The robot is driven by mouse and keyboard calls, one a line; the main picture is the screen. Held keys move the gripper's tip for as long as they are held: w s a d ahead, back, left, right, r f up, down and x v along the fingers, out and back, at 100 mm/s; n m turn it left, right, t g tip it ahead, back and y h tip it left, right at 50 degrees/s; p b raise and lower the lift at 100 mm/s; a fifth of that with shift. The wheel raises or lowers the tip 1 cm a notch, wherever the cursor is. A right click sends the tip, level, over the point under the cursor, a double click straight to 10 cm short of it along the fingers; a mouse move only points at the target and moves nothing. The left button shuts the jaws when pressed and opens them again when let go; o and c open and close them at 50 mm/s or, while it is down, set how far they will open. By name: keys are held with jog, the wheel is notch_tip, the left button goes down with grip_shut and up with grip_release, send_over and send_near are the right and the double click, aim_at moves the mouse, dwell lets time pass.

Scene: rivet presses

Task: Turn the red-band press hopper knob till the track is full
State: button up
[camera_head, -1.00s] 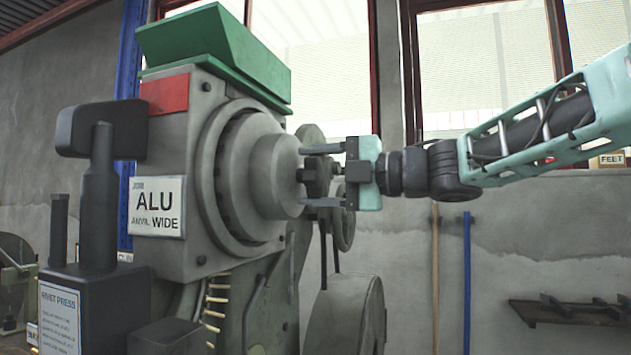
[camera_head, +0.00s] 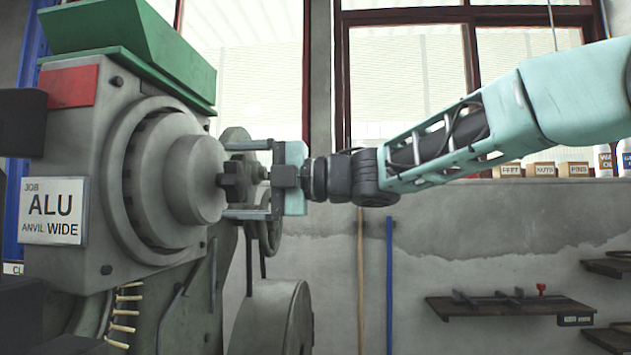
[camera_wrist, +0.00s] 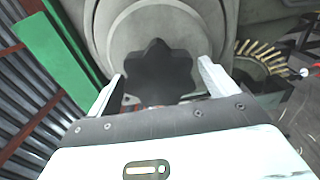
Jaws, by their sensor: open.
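The red-band press (camera_head: 70,130) fills the left of the head view, with a red band (camera_head: 68,86) on its upper face and a green hopper (camera_head: 125,40) on top. Its dark lobed knob (camera_head: 232,182) sticks out from the middle of the round grey housing. The knob also shows in the wrist view (camera_wrist: 158,72), star-shaped and dark. My gripper (camera_head: 235,180) is open, its two fingers above and below the knob in the head view. In the wrist view the fingers (camera_wrist: 160,80) stand on both sides of the knob, with gaps. The track's fill cannot be made out.
A job sign reading ALU, ANVIL WIDE (camera_head: 53,210) is on the press face. Pale rivets on a rack (camera_head: 124,312) show below the housing. A large wheel (camera_head: 275,318) stands behind. A wall shelf (camera_head: 510,306) and labelled boxes (camera_head: 545,170) are at right.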

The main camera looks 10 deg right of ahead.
jog(key=b+v, duration=0.2)
jog(key=v, duration=1.4)
jog(key=shift+d, duration=0.35)
jog(key=shift+a, duration=0.15)
jog(key=w+a+f+m+t+h+p, duration=0.1)
jog(key=w+a+m+t, duration=0.25)
jog(key=m+t, duration=0.2)
notch_tip(320, 180, down, 17)
jog(key=s+a+m+h+p, duration=0.1)
jog(key=a+m+h+p, duration=0.1)
jog(key=m+h, duration=0.9)
jog(key=s+d+f+m+g+h+p, duration=0.1)
jog(key=s+f+m+g, duration=0.3)
jog(key=s+f, duration=0.5)
jog(key=s+d+f+m+g+h+p, duration=0.1)
jog(key=s+f+g, duration=0.6)
jog(key=s, duration=1.1)
notch_tip(320, 180, down, 3)
jog(key=d+m+h, duration=0.1)
jog(key=m+h, duration=0.1)
jog(key=shift+s+d+m+g, duration=0.15)
jog(key=shift+d+m+g, duration=0.2)
jog(key=shift+r, duration=0.1)
